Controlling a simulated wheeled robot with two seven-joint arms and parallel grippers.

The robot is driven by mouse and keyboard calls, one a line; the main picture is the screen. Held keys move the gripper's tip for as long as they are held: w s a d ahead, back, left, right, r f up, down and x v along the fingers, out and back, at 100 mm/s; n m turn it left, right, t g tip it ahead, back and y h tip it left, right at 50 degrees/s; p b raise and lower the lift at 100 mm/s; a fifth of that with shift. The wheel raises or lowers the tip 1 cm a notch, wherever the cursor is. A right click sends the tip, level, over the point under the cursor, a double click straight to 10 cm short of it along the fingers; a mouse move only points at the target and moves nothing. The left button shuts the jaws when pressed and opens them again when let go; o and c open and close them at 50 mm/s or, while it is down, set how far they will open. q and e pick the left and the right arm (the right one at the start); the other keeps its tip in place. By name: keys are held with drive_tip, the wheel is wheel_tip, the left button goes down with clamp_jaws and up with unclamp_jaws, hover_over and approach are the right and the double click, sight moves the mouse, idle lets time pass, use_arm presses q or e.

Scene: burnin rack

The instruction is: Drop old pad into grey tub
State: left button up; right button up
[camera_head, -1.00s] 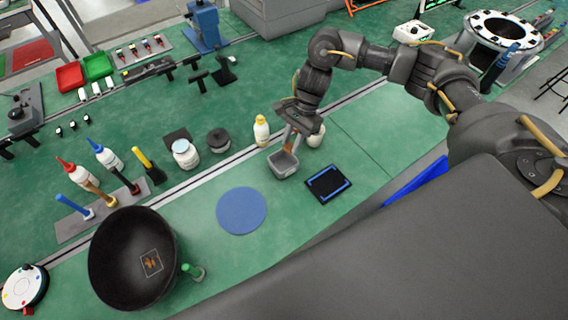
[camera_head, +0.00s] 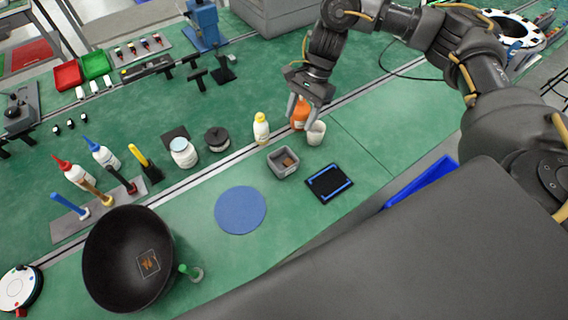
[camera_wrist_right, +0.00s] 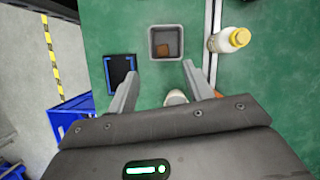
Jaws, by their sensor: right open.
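The grey tub (camera_head: 282,173) stands on the green bench top near the middle of the head view. The old pad (camera_head: 288,161), a small brown square, lies inside it on the floor of the tub. In the right wrist view the tub (camera_wrist_right: 152,42) is beyond the fingertips, with the pad (camera_wrist_right: 162,50) inside. My right gripper (camera_head: 303,108) is open and empty, above and behind the tub, apart from it. Its two fingers (camera_wrist_right: 159,70) are spread wide in the wrist view. My left gripper is not in view.
A black pad with blue edges (camera_head: 328,184) lies right of the tub. A white cup (camera_head: 316,133), an orange bottle (camera_head: 299,118) and a yellow-capped bottle (camera_head: 261,128) stand behind it. A blue disc (camera_head: 240,210) and a large black bowl (camera_head: 105,265) are at left.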

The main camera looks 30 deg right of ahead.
drive_tip(key=shift+v, duration=1.5)
